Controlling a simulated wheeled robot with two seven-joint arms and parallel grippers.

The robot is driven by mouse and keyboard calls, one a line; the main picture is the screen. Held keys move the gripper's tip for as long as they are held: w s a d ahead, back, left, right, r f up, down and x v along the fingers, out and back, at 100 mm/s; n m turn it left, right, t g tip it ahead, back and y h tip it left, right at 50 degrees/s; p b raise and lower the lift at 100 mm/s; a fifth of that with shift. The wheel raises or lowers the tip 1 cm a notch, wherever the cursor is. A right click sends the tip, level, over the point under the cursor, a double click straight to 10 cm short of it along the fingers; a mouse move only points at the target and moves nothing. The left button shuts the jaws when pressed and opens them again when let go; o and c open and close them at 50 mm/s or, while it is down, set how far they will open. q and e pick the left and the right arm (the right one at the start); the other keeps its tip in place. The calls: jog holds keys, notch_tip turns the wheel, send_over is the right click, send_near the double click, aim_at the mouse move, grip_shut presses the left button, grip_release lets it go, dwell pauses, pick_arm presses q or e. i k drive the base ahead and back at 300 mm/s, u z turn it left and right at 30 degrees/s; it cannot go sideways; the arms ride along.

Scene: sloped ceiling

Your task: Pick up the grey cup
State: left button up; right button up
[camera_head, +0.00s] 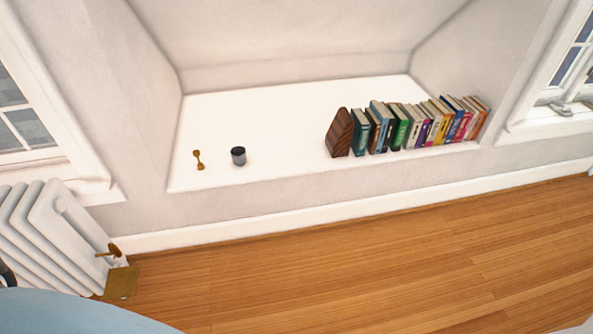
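The grey cup (238,157) stands upright on the white shelf (270,112) of a wall recess, near the shelf's front edge and left of the middle. Its dark inside faces up. No gripper is near it. Neither my left nor my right gripper shows in the head view.
A small brass object (198,160) stands just left of the cup. A brown wooden bookend (340,133) and a row of books (415,124) fill the shelf's right front. A white radiator (50,235) is at lower left. The wooden floor (350,270) in front is clear.

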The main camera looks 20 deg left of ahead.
aim_at(238, 153)
jog(key=u, duration=0.2)
jog(key=k, duration=0.15)
jog(key=u, duration=0.1)
jog(key=i, duration=1.7)
jog(key=u, duration=1.95)
jog(key=i, duration=0.5)
jog(key=u, duration=0.6)
